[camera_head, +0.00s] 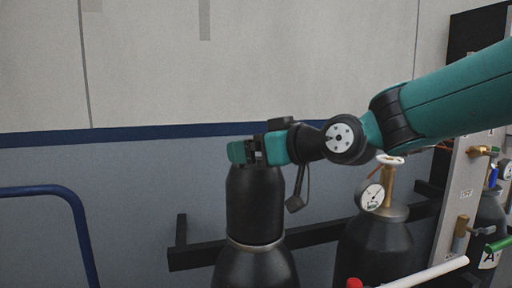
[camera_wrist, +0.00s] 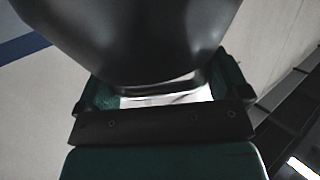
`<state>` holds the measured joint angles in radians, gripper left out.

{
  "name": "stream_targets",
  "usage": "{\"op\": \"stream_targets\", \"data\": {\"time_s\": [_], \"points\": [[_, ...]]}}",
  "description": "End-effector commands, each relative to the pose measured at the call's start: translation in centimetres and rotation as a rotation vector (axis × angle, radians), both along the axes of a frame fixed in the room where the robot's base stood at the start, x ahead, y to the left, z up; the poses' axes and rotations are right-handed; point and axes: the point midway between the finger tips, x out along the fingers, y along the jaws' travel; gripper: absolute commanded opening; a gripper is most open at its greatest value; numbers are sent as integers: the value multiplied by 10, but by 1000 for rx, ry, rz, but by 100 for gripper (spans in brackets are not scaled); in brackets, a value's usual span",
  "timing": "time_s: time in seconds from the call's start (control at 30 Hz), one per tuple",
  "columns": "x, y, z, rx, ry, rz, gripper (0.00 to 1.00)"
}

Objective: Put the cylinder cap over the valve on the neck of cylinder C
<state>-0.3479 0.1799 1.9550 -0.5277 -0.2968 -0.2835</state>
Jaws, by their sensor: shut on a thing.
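The dark cylinder cap (camera_head: 254,205) stands upright over the neck of the left dark cylinder (camera_head: 254,270) in the head view. Its lower edge meets a pale ring (camera_head: 256,243) at the neck; I cannot tell whether it rests there or hangs just above. No valve shows on this cylinder, and no letter is visible on it. My gripper (camera_head: 255,151) is shut on the top of the cap. In the wrist view the dark cap (camera_wrist: 130,40) fills the upper middle, between the teal fingers of my gripper (camera_wrist: 165,92).
A second dark cylinder (camera_head: 375,250) with a gauge (camera_head: 371,196) and brass valve stands to the right. Beyond it are a grey panel (camera_head: 458,205) and a cylinder marked A (camera_head: 489,258). A black rail (camera_head: 195,257) runs behind. A blue tube frame (camera_head: 72,200) stands left.

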Motion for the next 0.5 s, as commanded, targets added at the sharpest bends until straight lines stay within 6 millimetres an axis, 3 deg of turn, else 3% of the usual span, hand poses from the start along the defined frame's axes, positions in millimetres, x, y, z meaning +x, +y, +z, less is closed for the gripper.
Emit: {"op": "stream_targets", "data": {"time_s": [0.17,0.2,0.5], "points": [[0,0,-4,2,-3,0,11],[0,0,-2,2,-3,0,100],[-3,-4,-3,0,0,-1,100]]}}
